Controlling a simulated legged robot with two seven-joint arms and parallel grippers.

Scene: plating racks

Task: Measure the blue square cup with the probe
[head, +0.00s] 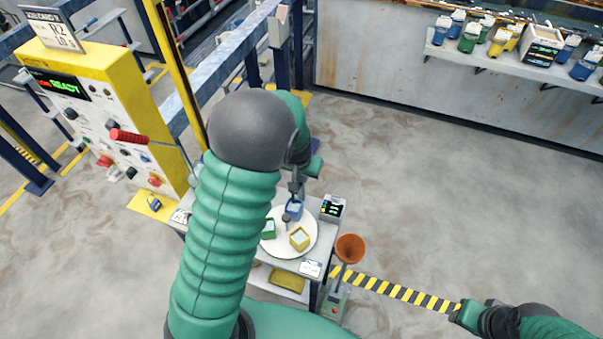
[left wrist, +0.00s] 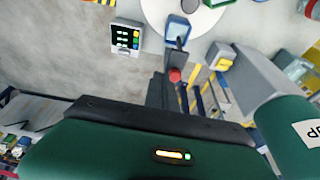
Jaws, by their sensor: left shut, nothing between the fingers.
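The blue square cup (head: 294,209) stands on a round white plate (head: 312,228) on a small table. It also shows at the top of the left wrist view (left wrist: 178,28). A yellow square cup (head: 299,238) and a green cup (head: 268,229) share the plate. My left gripper (head: 297,188) points down just above the blue cup; it is shut and empty.
A small meter with a dark screen (head: 333,207) stands at the table's back right corner. A yellow control panel (head: 95,110) reading READY is at the left. A wall shelf (head: 510,65) holds several containers. The floor at right is clear.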

